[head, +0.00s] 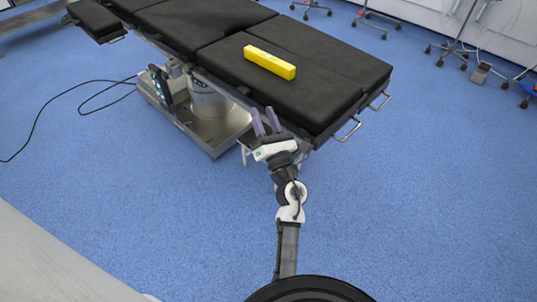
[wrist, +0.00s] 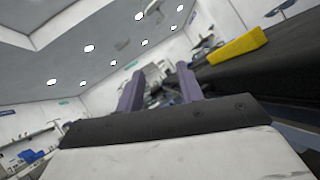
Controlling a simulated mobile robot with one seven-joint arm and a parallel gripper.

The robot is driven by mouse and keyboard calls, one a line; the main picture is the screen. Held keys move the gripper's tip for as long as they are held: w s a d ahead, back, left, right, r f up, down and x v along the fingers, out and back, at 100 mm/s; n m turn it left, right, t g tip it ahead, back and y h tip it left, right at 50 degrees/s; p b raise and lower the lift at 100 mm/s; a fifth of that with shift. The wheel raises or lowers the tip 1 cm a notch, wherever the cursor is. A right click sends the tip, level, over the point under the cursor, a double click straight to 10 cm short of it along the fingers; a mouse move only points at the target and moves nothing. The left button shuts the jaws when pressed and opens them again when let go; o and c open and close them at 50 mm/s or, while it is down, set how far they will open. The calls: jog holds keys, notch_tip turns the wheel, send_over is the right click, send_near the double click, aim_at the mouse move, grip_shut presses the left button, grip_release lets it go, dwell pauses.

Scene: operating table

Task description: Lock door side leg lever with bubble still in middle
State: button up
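The operating table (head: 335,65) has black padded sections. A yellow bar like a spirit level (head: 269,62) lies on the near leg padding, and it also shows at the upper right of the wrist view (wrist: 238,46). Its bubble is too small to see. My gripper (head: 265,122) is beside the table's near edge, below the padding top and apart from the yellow bar. Its two purple fingers stand apart with nothing between them, as the wrist view (wrist: 160,88) also shows. I cannot make out a leg lever; my gripper and arm may cover it.
The metal table base (head: 212,112) stands left of my gripper. Metal side rails (head: 348,130) stick out at the right end of the table. A black cable (head: 50,112) lies on the left floor. Wheeled stands (head: 452,48) are at the back right. The blue floor at right is clear.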

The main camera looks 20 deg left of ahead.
jog(key=d+f+n+g+h+b, duration=0.1)
jog(key=d+f+n+h, duration=0.25)
jog(key=f, duration=0.85)
jog(key=d+f+n+g+h+b, duration=0.1)
jog(key=d+f+n+h, duration=0.2)
jog(key=f, duration=1)
jog(key=p+x, duration=0.1)
jog(key=x, duration=1.2)
jog(key=shift+w+r+m, duration=0.2)
jog(key=shift+w+m, duration=0.05)
jog(key=shift+m, duration=0.2)
jog(key=shift+d, duration=0.15)
jog(key=shift+c, duration=0.5)
grip_shut()
